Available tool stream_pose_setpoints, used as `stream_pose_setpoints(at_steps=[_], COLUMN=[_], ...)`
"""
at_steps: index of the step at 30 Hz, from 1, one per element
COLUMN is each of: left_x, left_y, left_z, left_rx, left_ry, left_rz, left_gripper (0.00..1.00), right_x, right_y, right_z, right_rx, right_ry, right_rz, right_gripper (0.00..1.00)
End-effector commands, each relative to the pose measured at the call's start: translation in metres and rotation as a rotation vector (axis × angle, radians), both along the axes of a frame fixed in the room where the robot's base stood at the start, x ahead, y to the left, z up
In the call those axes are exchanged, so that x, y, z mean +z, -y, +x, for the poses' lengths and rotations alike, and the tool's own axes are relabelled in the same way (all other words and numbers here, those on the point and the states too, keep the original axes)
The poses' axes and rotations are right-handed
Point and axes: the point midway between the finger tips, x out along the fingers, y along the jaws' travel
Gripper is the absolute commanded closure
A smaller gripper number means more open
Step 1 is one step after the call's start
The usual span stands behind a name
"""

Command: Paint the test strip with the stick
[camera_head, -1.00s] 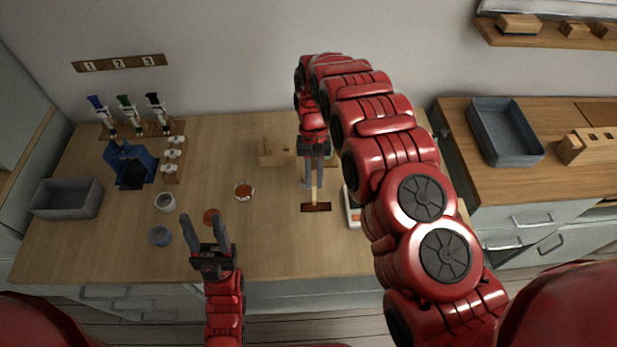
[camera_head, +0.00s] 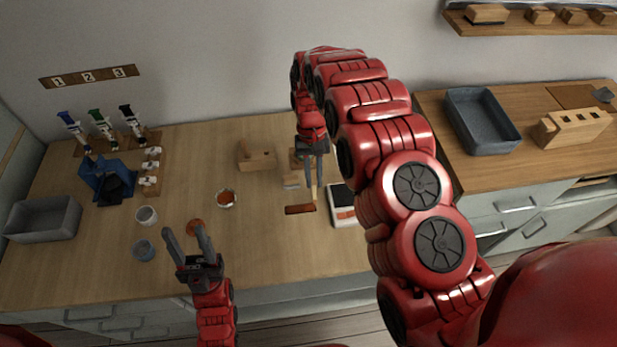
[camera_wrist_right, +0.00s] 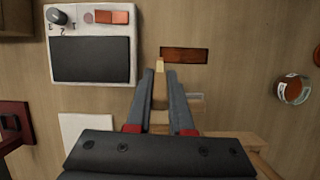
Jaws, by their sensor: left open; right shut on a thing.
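The test strip (camera_head: 298,210) is a dark reddish-brown bar lying flat on the wooden counter; it also shows in the right wrist view (camera_wrist_right: 185,55). My right gripper (camera_head: 313,180) is shut on the pale wooden stick (camera_wrist_right: 159,88), which points at the strip. The stick's tip is at the strip's right end in the head view, its left end in the wrist view; I cannot tell whether it touches. A small dish with orange-brown contents (camera_head: 226,198) stands left of the strip. My left gripper (camera_head: 187,232) is open and empty near the front edge.
A white device with a dark screen (camera_wrist_right: 91,60) lies close beside the strip. A wooden block (camera_head: 256,156) stands behind. Two small cups (camera_head: 146,215) (camera_head: 144,250), a blue holder (camera_head: 106,182) and a grey bin (camera_head: 43,220) are at left. The counter's front middle is clear.

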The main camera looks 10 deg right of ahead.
Motion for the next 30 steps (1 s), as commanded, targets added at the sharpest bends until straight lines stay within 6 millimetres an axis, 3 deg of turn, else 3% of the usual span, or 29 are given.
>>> stream_pose_setpoints(at_steps=[7, 30], left_x=[-0.005, -0.019], left_y=[0.000, 0.000], left_z=[0.000, 0.000], left_rx=[0.000, 0.000], left_ry=[0.000, 0.000], left_rz=[0.000, 0.000], left_gripper=[0.50, 0.50], right_x=[0.000, -0.001], right_y=[0.006, -0.031], right_z=[0.000, 0.000], right_rx=[0.001, 0.002], right_ry=[-0.001, 0.001], right_rz=[-0.001, 0.001], right_gripper=[1.00, 1.00])
